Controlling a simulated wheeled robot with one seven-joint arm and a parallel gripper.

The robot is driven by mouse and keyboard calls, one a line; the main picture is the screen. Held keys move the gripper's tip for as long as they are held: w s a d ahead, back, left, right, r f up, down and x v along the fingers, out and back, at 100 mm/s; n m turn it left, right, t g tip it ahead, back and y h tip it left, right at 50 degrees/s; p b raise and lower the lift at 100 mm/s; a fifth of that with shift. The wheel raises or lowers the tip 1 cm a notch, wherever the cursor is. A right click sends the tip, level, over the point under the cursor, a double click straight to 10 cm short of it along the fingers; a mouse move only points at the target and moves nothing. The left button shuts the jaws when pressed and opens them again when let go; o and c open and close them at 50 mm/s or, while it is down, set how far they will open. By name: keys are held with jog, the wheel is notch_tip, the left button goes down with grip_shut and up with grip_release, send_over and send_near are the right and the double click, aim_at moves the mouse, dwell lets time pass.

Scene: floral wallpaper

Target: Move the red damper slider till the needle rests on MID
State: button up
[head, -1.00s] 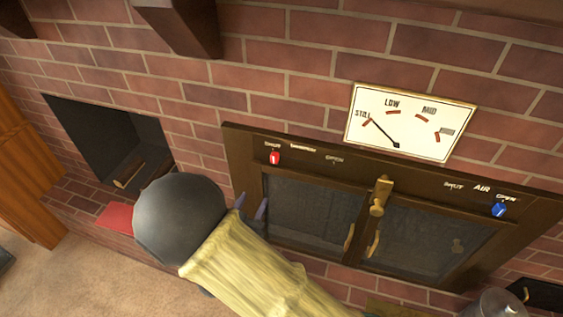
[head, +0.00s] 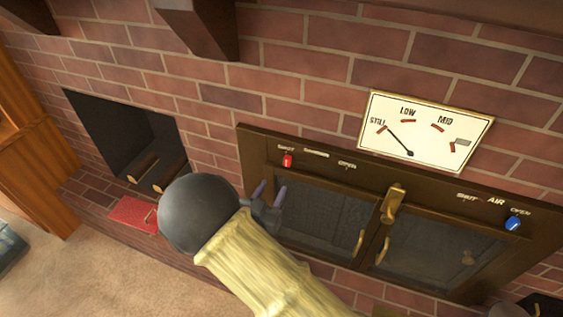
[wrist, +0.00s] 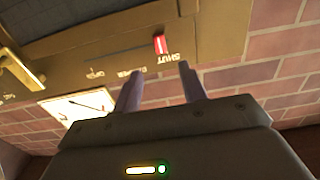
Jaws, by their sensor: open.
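The red damper slider (head: 287,160) sits at the SHUT end of its track, on the upper left of the dark stove frame (head: 262,150). It also shows in the wrist view (wrist: 160,44), just beyond my fingertips. The gauge (head: 425,128) hangs on the brick wall above the stove, its needle pointing at STILL. The gauge is partly visible in the wrist view (wrist: 75,106). My gripper (head: 270,192) is open and empty, below and slightly left of the slider, apart from it. In the wrist view my two fingers (wrist: 160,78) point towards the slider.
A blue air slider (head: 513,222) sits at the OPEN end on the right of the frame. A brass latch (head: 393,204) and door handles stand out from the glass doors. A dark mantel bracket (head: 200,30) juts from the wall above left. A red mat (head: 132,214) lies at left.

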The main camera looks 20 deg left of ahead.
aim_at(286, 162)
jog(key=w, duration=0.3)
jog(key=w+p, duration=0.1)
jog(key=w, duration=0.2)
jog(key=w+d, duration=0.1)
jog(key=w, duration=0.3)
jog(key=shift+p, duration=0.3)
jog(key=shift+w, duration=0.3)
jog(key=shift+a, duration=0.15)
jog(key=shift+c, duration=0.4)
